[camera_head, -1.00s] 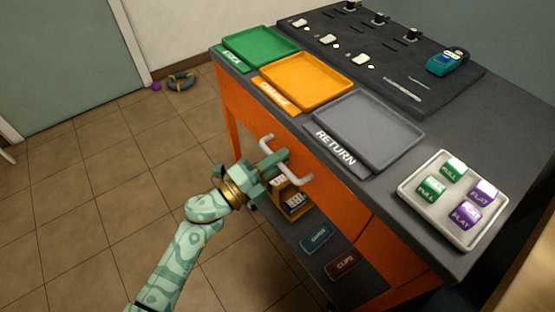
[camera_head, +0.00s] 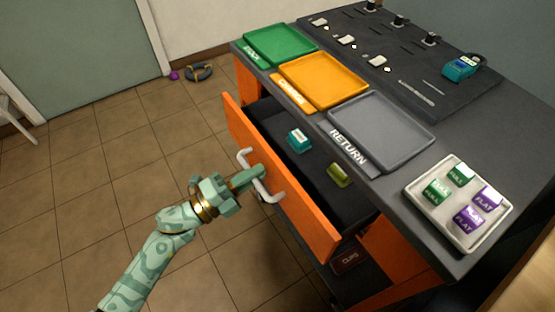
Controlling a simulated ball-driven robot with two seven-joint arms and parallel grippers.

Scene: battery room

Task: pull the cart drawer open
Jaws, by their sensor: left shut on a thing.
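The cart drawer (camera_head: 310,213) has an orange front and stands partly open, pulled out to the left from under the cart top. Its dark inside shows a teal item (camera_head: 299,139) and an olive green item (camera_head: 339,175). A light grey bar handle (camera_head: 271,196) is on the drawer front. My left gripper (camera_head: 256,180) is shut on the middle of the handle. My right gripper is not in view.
On the cart top are a green tray (camera_head: 279,45), an orange tray (camera_head: 323,80), a grey tray (camera_head: 382,131) and a white tray (camera_head: 418,210) with several labelled blocks. The tiled floor (camera_head: 90,205) left of the drawer is clear.

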